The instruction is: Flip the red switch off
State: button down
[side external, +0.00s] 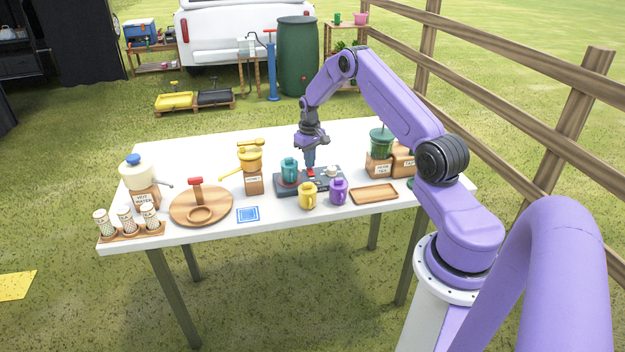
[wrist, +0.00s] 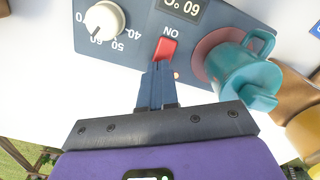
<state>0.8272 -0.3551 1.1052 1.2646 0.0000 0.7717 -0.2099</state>
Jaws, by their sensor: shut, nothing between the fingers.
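The red switch (wrist: 165,49) sits on a dark grey panel under the word "ON" in the wrist view. It also shows as a small red spot in the side view (side external: 310,172). In the side view my gripper (side external: 309,166) points down over the panel (side external: 288,188).
A teal mug (wrist: 243,75) stands on a round pad beside the switch. A white dial (wrist: 104,20) is on the other side. A yellow mug (side external: 307,196) and a purple mug (side external: 338,191) stand in front of the panel. A wooden tray (side external: 374,194) lies to the right.

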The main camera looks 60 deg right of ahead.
jog(key=shift+f, duration=0.5)
jog(key=shift+r, duration=3.55)
